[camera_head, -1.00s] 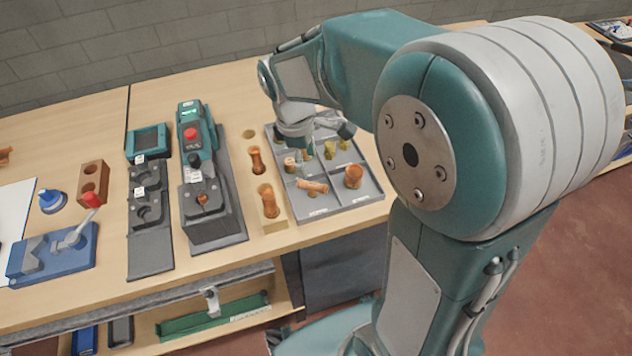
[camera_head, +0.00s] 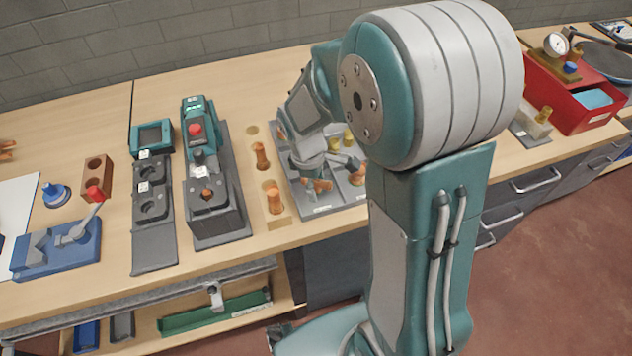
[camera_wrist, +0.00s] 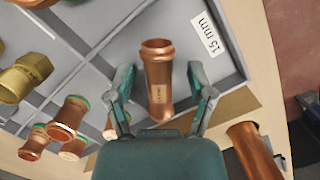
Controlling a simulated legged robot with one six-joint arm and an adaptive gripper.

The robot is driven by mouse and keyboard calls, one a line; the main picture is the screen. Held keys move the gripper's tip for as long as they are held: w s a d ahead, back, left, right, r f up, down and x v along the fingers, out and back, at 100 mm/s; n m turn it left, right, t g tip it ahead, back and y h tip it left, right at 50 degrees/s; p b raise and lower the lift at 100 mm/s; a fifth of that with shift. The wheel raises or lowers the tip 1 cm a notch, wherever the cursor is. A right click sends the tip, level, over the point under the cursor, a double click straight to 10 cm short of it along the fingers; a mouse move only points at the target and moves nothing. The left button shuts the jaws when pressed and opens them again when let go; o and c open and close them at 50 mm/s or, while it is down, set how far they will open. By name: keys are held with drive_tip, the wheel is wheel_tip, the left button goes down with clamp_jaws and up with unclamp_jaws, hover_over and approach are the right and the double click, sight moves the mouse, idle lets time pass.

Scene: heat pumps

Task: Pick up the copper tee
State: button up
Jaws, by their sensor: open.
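My gripper (camera_wrist: 160,88) is open over a grey divided tray (camera_wrist: 100,22), with its fingers on either side of a copper fitting (camera_wrist: 158,78). The fitting has a flared end and a small label on its body, and lies in the compartment marked 15 mm. I see no side branch on it, so I cannot tell whether it is the copper tee; its near end is partly hidden by my gripper.
Copper pieces with green rings (camera_wrist: 68,118) and brass fittings (camera_wrist: 24,78) lie in neighbouring compartments. A copper fitting (camera_head: 273,198) stands in a wooden strip left of the tray. A black and teal machine (camera_head: 207,190) stands farther left. Tray dividers are close to my fingers.

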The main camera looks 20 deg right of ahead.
clamp_jaws()
drive_tip(key=shift+r, duration=0.1)
wheel_tip(320, 180, up, 3)
drive_tip(key=shift+s+r, duration=0.1)
drive_tip(key=shift+r, duration=0.1)
drive_tip(key=s+a+r, duration=0.6)
drive_tip(key=s+r, duration=0.3)
drive_tip(key=s, duration=0.3)
drive_tip(key=shift+s+r, duration=0.25)
drive_tip(key=shift+w, duration=0.25)
